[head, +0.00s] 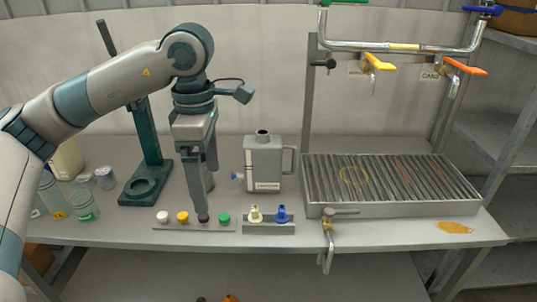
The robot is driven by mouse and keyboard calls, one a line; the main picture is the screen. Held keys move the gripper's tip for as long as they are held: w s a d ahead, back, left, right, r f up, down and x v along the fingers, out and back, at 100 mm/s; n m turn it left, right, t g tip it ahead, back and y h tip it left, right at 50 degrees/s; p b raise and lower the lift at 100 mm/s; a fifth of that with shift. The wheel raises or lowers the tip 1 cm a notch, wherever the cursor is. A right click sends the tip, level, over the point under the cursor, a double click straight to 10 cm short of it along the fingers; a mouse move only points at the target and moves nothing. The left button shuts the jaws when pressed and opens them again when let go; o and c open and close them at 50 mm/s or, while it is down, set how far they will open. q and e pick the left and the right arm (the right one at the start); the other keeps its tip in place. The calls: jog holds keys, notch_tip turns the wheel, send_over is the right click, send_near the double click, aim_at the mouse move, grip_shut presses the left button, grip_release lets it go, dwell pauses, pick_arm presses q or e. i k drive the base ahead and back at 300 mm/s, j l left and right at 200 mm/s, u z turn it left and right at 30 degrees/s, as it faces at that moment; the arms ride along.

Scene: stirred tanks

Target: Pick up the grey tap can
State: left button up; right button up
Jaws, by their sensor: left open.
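The grey tap can (272,156) stands upright on the bench, near its middle. It has a short open neck on top, a handle on its right side, a pale label low on its front and a small blue tap on its left. My left gripper (204,208) comes down from the left, to the left of the can and apart from it. It is open with nothing seen between its fingers, pointing down over the row of caps. The fingers partly overlap in this view, so the gap between them is hard to see. My right gripper is out of view.
A strip with white, orange and green caps (224,218) lies below my gripper. A holder with cream and blue taps (282,214) stands in front of the can. A slatted drain tray (400,211) is right, under piping. A dark green stand (152,150) and jars (82,203) are left.

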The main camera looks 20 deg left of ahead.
aim_at(263, 151)
jog(key=i, duration=1.25)
